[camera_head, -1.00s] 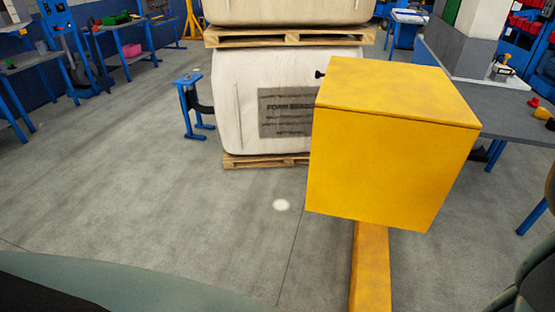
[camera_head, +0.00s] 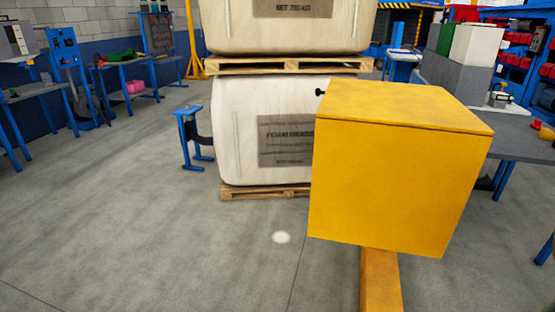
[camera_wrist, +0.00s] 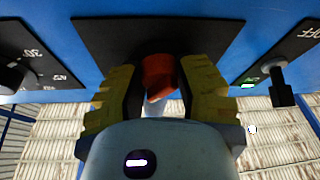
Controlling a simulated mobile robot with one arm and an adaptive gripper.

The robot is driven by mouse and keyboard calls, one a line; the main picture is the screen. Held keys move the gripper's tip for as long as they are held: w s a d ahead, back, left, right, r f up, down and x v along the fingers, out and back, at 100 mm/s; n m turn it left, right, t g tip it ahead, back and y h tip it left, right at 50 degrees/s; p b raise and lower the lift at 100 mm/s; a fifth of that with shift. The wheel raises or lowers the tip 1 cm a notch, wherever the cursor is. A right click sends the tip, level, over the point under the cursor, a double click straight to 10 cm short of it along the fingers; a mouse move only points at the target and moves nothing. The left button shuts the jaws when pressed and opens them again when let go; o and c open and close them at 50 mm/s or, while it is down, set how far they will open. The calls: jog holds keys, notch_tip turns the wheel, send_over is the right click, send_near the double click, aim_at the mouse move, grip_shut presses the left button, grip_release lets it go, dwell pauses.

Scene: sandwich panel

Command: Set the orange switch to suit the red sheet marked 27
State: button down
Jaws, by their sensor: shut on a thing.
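The orange switch (camera_wrist: 157,70) shows in the wrist view as a rounded orange knob in front of a black plate (camera_wrist: 100,35) on a blue panel (camera_wrist: 150,8). My gripper (camera_wrist: 160,84) has its two yellow and black fingers closed on either side of the switch. The fingers and my wrist hide much of the switch and any marks around it. The switch's setting cannot be read. I see no red sheet marked 27 in either view. My gripper is not in the head view.
A dial (camera_wrist: 14,76) with a 30 mark is left of the switch. A black toggle (camera_wrist: 279,84) below "OFF" is at right. In the head view, a large yellow box (camera_head: 390,180) stands before stacked pale sacks (camera_head: 235,130). Open floor (camera_head: 130,240) lies left.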

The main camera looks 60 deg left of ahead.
jog(key=shift+f+m+g+h+b, duration=0.1)
jog(key=shift+m+g+h+b, duration=0.3)
jog(key=shift+m, duration=0.45)
jog(key=shift+f+m+g+h+b, duration=0.1)
jog(key=shift+m+g+h+b, duration=0.1)
jog(key=shift+m+b, duration=0.5)
jog(key=shift+w+m, duration=0.1)
jog(key=shift+m, duration=0.25)
jog(key=c, duration=0.5)
grip_release()
jog(key=shift+r, duration=0.2)
jog(key=shift+c, duration=0.2)
jog(key=v, duration=1.2)
jog(key=shift+a, duration=0.1)
